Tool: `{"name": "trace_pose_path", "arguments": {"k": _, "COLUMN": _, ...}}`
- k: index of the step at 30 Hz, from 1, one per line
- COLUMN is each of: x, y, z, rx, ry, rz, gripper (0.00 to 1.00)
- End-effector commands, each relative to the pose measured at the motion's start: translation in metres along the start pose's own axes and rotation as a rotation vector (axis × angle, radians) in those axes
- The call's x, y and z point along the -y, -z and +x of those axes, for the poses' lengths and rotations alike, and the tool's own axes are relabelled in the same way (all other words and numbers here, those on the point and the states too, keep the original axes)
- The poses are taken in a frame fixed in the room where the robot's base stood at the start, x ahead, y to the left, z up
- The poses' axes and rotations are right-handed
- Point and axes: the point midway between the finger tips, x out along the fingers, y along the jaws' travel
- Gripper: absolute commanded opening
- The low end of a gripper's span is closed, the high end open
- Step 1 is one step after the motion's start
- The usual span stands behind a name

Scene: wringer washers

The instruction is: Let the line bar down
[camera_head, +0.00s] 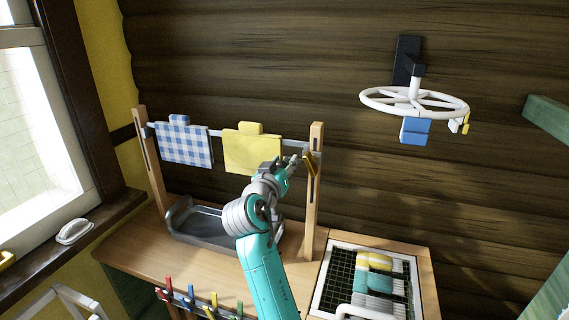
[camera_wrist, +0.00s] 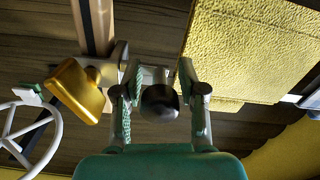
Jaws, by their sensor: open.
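The line bar (camera_head: 219,132) is a grey rail level between two wooden posts, high up their slots, with cloths on it. My gripper (camera_head: 297,160) is at the bar's right end, beside the right post (camera_head: 316,190). In the wrist view my gripper (camera_wrist: 160,82) is open, with a dark rounded knob (camera_wrist: 160,102) between its fingers; I cannot tell whether they touch it. A golden latch-like piece (camera_head: 311,163) is on the right post. It also shows in the wrist view (camera_wrist: 77,90), left of the fingers.
A blue checked cloth (camera_head: 184,145) and a yellow cloth (camera_head: 252,150) hang on the bar. A grey tray (camera_head: 185,238) stands below on the wooden counter (camera_head: 130,250). A rack (camera_head: 329,277) sits to the right. A white wheel (camera_head: 374,98) hangs on the wall.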

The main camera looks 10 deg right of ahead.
Motion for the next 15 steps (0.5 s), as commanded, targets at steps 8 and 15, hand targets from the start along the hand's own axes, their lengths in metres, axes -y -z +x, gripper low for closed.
{"name": "trace_pose_path", "arguments": {"k": 8, "x": 0.0001, "y": -0.0006, "z": 0.0038, "rx": 0.001, "ry": 0.000, "rz": 0.000, "gripper": 0.41}}
{"name": "trace_pose_path", "arguments": {"k": 15, "x": 0.0000, "y": -0.0006, "z": 0.0036, "rx": 0.001, "ry": 0.000, "rz": -0.001, "gripper": 0.00}}
